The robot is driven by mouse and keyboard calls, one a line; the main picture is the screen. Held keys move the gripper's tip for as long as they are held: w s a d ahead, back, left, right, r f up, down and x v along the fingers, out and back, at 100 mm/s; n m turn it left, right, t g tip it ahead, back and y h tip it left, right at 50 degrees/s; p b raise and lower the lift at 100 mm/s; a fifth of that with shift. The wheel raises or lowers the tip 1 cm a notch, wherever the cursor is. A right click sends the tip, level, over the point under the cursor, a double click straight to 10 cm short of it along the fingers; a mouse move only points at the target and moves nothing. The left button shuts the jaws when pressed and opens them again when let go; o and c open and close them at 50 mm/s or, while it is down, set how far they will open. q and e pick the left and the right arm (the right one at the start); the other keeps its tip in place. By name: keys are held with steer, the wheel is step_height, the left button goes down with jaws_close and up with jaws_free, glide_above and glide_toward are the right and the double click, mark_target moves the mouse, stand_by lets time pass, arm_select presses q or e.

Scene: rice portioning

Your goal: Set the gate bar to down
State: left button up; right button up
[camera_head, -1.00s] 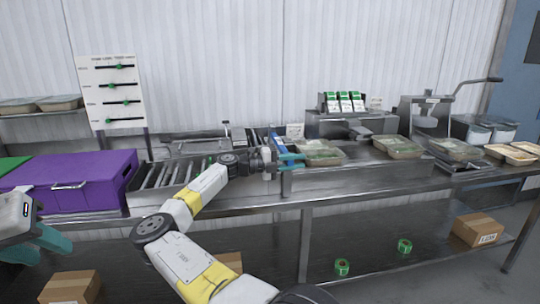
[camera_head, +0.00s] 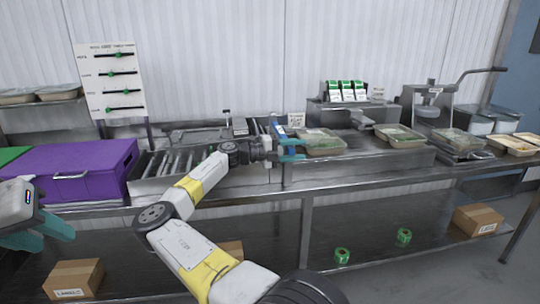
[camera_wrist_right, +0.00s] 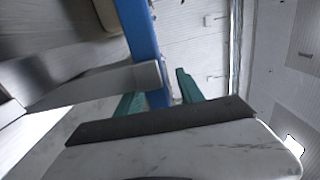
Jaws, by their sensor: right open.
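The gate bar (camera_wrist_right: 132,25) is the blue bar beside the roller conveyor. In the head view its blue part (camera_head: 277,134) shows just behind my right gripper and looks raised. My right gripper (camera_head: 291,150) is at the conveyor's right end, with its teal fingers apart. In the right wrist view the blue bar's lower end and a grey block (camera_wrist_right: 146,75) reach between the fingers (camera_wrist_right: 160,98); contact cannot be told. My left gripper (camera_head: 52,232) hangs at the left edge in front of the table, its teal fingers apart and empty.
A purple bin (camera_head: 78,172) stands left of the roller conveyor (camera_head: 160,176). Food trays (camera_head: 320,144) line the raised steel deck to the right. A lever press (camera_head: 430,105) stands at the back right. Boxes (camera_head: 76,280) and green rolls (camera_head: 342,256) lie on the lower shelf.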

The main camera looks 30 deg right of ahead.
steer(key=s+a+r, duration=0.4)
steer(key=s+a, duration=0.6)
steer(key=s, duration=0.2)
steer(key=shift+a, duration=0.15)
steer(key=shift+s, duration=0.1)
